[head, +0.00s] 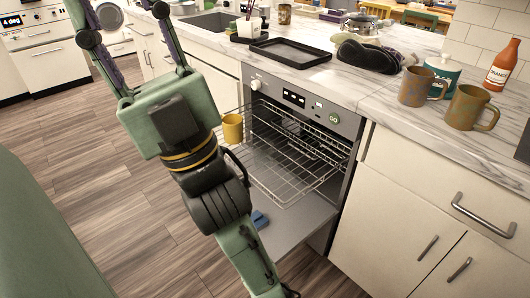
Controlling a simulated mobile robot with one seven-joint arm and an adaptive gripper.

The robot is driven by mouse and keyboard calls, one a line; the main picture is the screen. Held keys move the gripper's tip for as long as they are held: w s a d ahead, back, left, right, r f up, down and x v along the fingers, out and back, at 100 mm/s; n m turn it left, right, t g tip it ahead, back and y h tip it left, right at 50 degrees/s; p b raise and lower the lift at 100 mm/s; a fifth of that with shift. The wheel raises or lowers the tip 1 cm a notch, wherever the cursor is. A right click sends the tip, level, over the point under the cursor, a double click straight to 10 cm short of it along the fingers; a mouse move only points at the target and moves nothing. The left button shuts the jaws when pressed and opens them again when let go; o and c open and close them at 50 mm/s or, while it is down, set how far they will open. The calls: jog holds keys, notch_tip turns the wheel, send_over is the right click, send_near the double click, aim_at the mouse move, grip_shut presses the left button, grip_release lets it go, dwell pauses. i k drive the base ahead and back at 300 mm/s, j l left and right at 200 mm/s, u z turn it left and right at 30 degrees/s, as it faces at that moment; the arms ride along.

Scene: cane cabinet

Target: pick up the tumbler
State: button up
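My gripper (122,20) is in the upper left of the head view. No cup is clearly identifiable as the tumbler. A small brownish cup (285,14), with no handle visible, stands at the back of the counter, right of my gripper. A yellow cup (232,128) is at the left side of the pulled-out oven rack, beside my arm and apart from my fingers.
The oven door (290,226) is open, with a wire rack (290,165) pulled out. Two mugs (415,86) (470,108), a teal canister (442,70) and an orange bottle (501,64) stand on the right counter. A black tray (291,52) lies near the sink (208,22).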

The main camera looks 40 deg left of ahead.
aim_at(263, 148)
jog(key=i+j+u, duration=0.1)
jog(key=j+u, duration=0.15)
jog(key=u, duration=0.25)
jog(key=i+j+u, duration=0.15)
jog(key=u, duration=0.3)
jog(key=i+j+u, duration=0.2)
jog(key=u, duration=0.3)
